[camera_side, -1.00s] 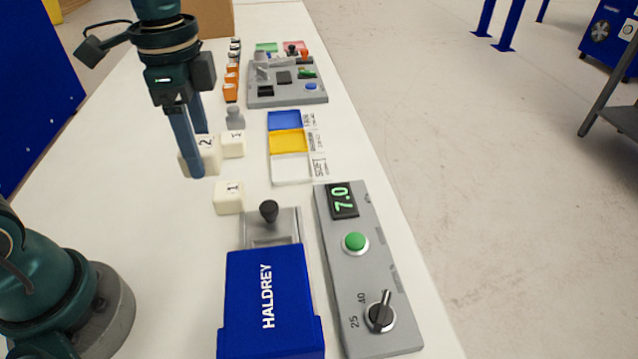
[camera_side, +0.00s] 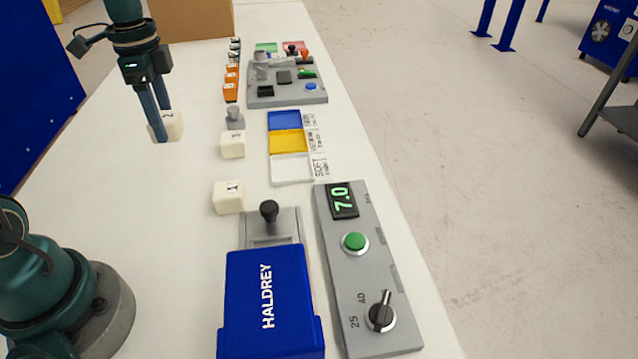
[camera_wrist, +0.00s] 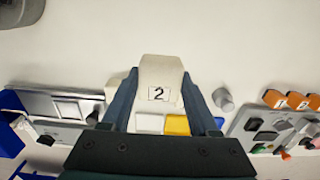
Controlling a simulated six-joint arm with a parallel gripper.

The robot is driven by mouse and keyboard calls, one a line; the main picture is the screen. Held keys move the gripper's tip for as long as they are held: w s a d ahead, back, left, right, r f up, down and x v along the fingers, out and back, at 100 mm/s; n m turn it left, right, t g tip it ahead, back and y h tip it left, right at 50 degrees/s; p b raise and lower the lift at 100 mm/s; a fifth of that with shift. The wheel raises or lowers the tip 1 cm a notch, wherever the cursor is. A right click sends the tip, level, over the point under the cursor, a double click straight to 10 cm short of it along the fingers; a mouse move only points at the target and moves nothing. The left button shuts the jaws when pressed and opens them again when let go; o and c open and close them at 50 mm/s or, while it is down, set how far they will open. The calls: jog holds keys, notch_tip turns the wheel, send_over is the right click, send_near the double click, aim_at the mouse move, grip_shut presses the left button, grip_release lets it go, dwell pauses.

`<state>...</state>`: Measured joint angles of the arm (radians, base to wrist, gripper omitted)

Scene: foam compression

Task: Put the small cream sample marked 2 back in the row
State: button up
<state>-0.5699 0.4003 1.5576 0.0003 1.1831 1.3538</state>
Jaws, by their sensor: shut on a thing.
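The small cream sample marked 2 (camera_side: 173,125) is between the fingers of my gripper (camera_side: 163,124), which is shut on it. It also shows in the wrist view (camera_wrist: 160,72), label facing the camera, with a finger on each side. In the side view one finger covers part of it. I cannot tell whether it touches the table. Two other cream samples stand to its right on the table: one nearer the camera marked 1 (camera_side: 229,198), and one farther back (camera_side: 232,146) whose mark is too small to read surely.
A grey weight (camera_side: 234,117) stands behind the farther sample. Blue, yellow and white trays (camera_side: 289,142) lie to the right. A blue HALDREY press (camera_side: 270,300) and a control panel reading 7.0 (camera_side: 365,270) are in front.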

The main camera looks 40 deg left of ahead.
send_over(233, 176)
notch_tip(233, 176, down, 6)
jog(key=shift+f, duration=1.9)
jog(key=shift+f, duration=0.1)
jog(key=o, duration=1.3)
